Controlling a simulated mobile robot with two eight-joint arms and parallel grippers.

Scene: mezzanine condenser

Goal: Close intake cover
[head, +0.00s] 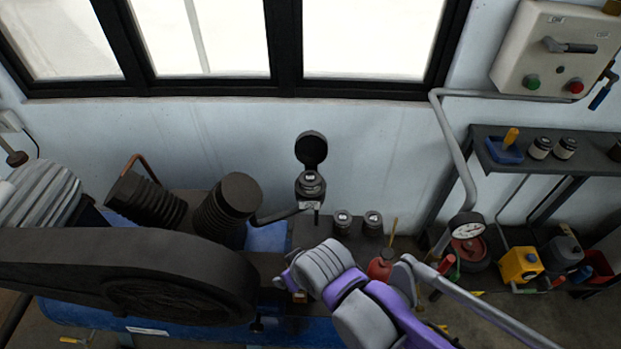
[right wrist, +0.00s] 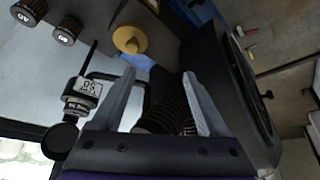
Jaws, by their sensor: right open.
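The intake (head: 310,187) is a small dark upright fitting with a pale label, standing near the wall below the window. Its round black cover (head: 311,149) stands raised above and behind it, so the intake is open. In the right wrist view the intake (right wrist: 76,101) is at the left, with the dark cover (right wrist: 60,141) below it. My right gripper (right wrist: 158,74) has its two grey fingers spread, with nothing held between them. In the head view it is in front of and below the intake, apart from it, its fingers mostly hidden. My left gripper is not in view.
The compressor's dark ribbed cylinders (head: 228,208) and large black guard (head: 120,275) fill the left. Two small capped jars (head: 358,222) stand right of the intake. A pressure gauge (head: 467,231) and pipe are farther right. The wall space around the raised cover looks clear.

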